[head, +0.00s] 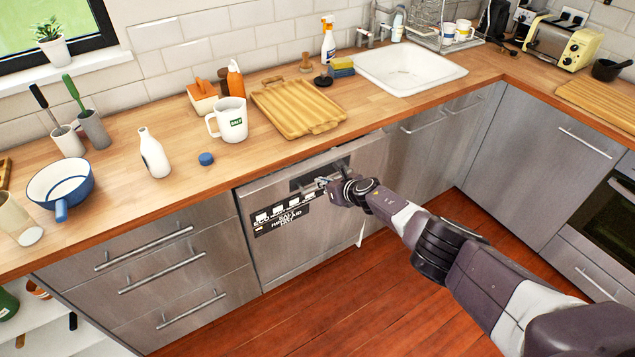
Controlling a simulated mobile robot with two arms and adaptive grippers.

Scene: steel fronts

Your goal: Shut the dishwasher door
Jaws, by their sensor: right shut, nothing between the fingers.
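The dishwasher door (290,246) is a steel front under the counter, between the drawers and the sink cabinet. It stands close to upright, with its top edge near the counter edge. A narrow pale strip shows low at its right edge; I cannot tell whether it is fully flush. A dark label with white symbols is on its upper left. My right gripper (322,183) is shut and empty at the upper part of the door, by the dark handle recess. My wrist hides part of the door, and I cannot tell whether the fingertips touch it. My left gripper is not in view.
The drawers (155,270) on the left and the sink cabinet (430,150) on the right are shut. The counter (270,150) above holds a white mug (229,120), a wooden tray (297,107) and a blue bowl (60,183). The red wooden floor (330,310) in front is clear.

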